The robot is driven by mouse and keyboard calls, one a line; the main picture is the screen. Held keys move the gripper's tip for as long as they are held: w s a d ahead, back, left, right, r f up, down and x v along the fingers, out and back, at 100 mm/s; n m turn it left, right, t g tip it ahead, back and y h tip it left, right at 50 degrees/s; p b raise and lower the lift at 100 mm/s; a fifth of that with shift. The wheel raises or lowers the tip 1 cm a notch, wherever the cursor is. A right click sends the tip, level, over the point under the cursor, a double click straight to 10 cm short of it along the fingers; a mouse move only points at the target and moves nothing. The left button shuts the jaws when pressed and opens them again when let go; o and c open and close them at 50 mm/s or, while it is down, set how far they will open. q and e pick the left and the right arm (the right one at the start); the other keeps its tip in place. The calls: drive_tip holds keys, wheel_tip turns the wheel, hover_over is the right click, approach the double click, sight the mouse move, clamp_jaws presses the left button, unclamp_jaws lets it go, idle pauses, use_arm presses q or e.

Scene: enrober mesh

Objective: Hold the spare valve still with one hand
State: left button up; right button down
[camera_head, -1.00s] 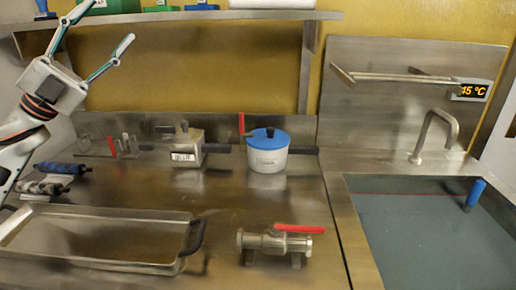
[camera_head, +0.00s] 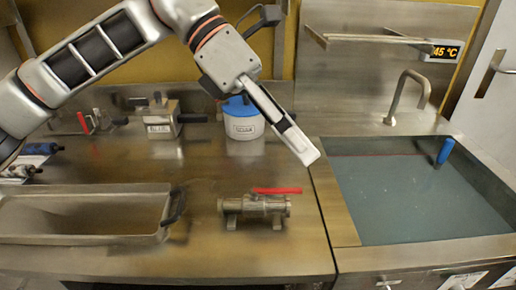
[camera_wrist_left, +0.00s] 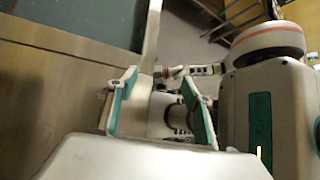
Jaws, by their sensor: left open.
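The spare valve (camera_head: 254,206) is a metal body with a red lever handle. It stands on low feet on the steel counter, near the front and left of the sink. My left gripper (camera_head: 303,148) is above the counter, up and to the right of the valve in the head view, and apart from it. In the left wrist view its two fingers (camera_wrist_left: 160,80) are spread, with nothing held between them. I cannot make out the valve in the left wrist view. My right gripper is not seen.
A metal tray (camera_head: 80,240) with dark handles lies left of the valve. A white pot with a blue lid (camera_head: 243,122) stands behind it, beside a metal box (camera_head: 160,122). A water-filled sink (camera_head: 415,200) is at right, with a faucet (camera_head: 408,90).

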sight(258, 193)
use_arm(q)
drive_tip(key=w+a+f+t+y, duration=0.1)
drive_tip(key=y, duration=0.1)
drive_tip(key=w+a+f+t+y, duration=0.1)
drive_tip(key=a+f+y, duration=0.1)
drive_tip(key=y, duration=0.1)
drive_tip(key=w+a+f+m+t+y, duration=0.1)
drive_tip(key=f+y, duration=0.1)
drive_tip(key=shift+w+a+t, duration=0.1)
drive_tip(key=shift+a+t, duration=0.15)
drive_tip(key=shift+t, duration=0.15)
drive_tip(key=shift+w+a+f+y, duration=0.25)
drive_tip(key=shift+a+y, duration=0.15)
drive_tip(key=shift+y, duration=0.2)
wheel_tip(258, 193, down, 12)
drive_tip(key=shift+r, duration=0.2)
clamp_jaws()
